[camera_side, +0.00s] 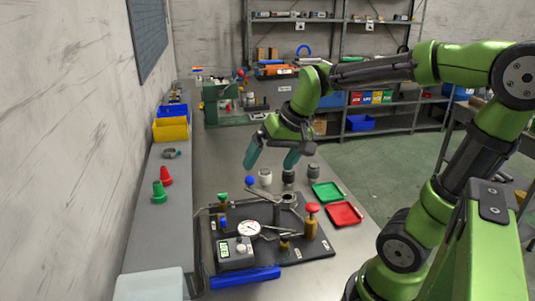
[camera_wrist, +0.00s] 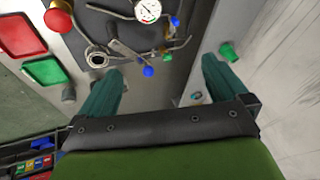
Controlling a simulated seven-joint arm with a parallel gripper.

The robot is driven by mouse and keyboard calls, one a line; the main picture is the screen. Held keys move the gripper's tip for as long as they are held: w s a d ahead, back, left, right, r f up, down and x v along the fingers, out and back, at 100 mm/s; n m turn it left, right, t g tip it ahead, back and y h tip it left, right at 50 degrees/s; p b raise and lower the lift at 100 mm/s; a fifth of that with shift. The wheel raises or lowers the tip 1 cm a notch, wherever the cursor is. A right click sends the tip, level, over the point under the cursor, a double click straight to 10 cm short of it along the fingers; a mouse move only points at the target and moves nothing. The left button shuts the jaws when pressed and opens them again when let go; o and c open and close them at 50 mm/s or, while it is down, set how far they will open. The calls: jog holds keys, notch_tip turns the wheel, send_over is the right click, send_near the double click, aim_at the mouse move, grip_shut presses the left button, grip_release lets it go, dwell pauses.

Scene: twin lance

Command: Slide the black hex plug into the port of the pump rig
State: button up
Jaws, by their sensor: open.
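The pump rig (camera_side: 320,243) is a dark base plate carrying a dial gauge, pipes and valves. A ring-shaped port (camera_side: 288,199) stands near its back edge; a similar ring shows in the wrist view (camera_wrist: 96,57). Behind the rig stand two dark plugs, one in the middle (camera_side: 289,177) and one at right (camera_side: 313,172); I cannot tell which is the black hex plug. My gripper (camera_side: 269,166) is open and empty, its teal fingers above the plug row. In the wrist view my gripper (camera_wrist: 160,65) shows nothing clearly held; a grey plug (camera_wrist: 68,93) stands outside the left finger.
A white cylinder (camera_side: 265,177) stands left of the dark plugs. A green tray (camera_side: 328,193) and a red tray (camera_side: 343,214) lie to the right. A blue ball-topped lever (camera_side: 249,181) rises near the rig. A raised ledge with yellow bin (camera_side: 171,130) runs along the wall.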

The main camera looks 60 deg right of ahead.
jog(key=s+a+n+t, duration=0.1)
jog(key=s+a, duration=0.2)
jog(key=s+a+n+t+y, duration=0.1)
jog(key=s+a, duration=0.2)
jog(key=a, duration=0.1)
jog(key=shift+s+a+r, duration=0.1)
jog(key=shift+s+a, duration=0.15)
jog(key=shift+s, duration=0.15)
jog(key=shift+c, duration=0.2)
jog(key=shift+s+a+r+n, duration=0.1)
jog(key=shift+a+r+n, duration=0.25)
jog(key=shift+r+n, duration=0.05)
jog(key=c, duration=0.4)
jog(key=m+g+h, duration=0.4)
jog(key=m+h, duration=0.1)
send_near(288, 174)
jog(key=x, duration=0.4)
jog(key=d+x, duration=0.1)
jog(key=x, duration=0.7)
jog(key=shift+w+d+r, duration=0.1)
jog(key=shift+w+d, duration=0.15)
jog(key=shift+w, duration=0.05)
